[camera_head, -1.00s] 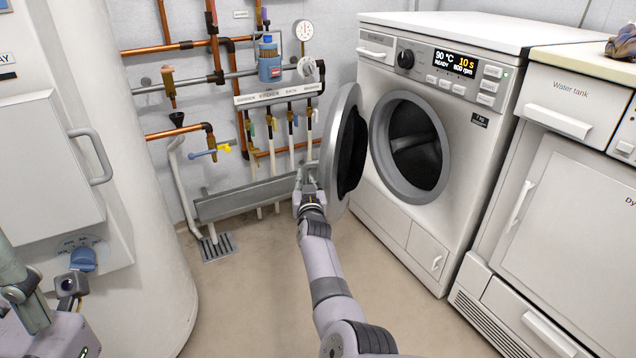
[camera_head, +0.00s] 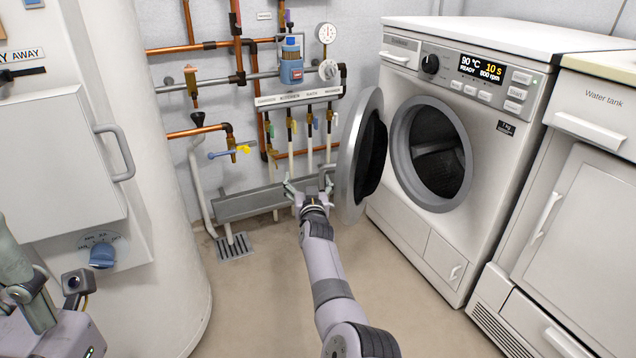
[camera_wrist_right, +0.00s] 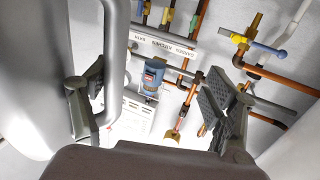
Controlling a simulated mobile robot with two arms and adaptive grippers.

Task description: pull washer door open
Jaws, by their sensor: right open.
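The washer (camera_head: 455,150) stands right of centre. Its round door (camera_head: 362,155) is swung wide open to the left, with the dark drum opening (camera_head: 432,155) in plain view. My right gripper (camera_head: 306,188) is open and empty, just left of the door's lower left edge. In the right wrist view, the door's grey handle bar (camera_wrist_right: 110,65) shows beside the left finger of my gripper (camera_wrist_right: 155,105), with a wide gap to the other finger. I cannot tell whether they touch. Part of my left gripper (camera_head: 25,290) shows at the lower left; its fingertips are unclear.
Copper pipes (camera_head: 218,45), valves and a grey trough (camera_head: 250,202) line the back wall behind the door. A white tank (camera_head: 165,200) stands at left. A dryer (camera_head: 575,215) stands right of the washer. The floor (camera_head: 260,300) between is clear.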

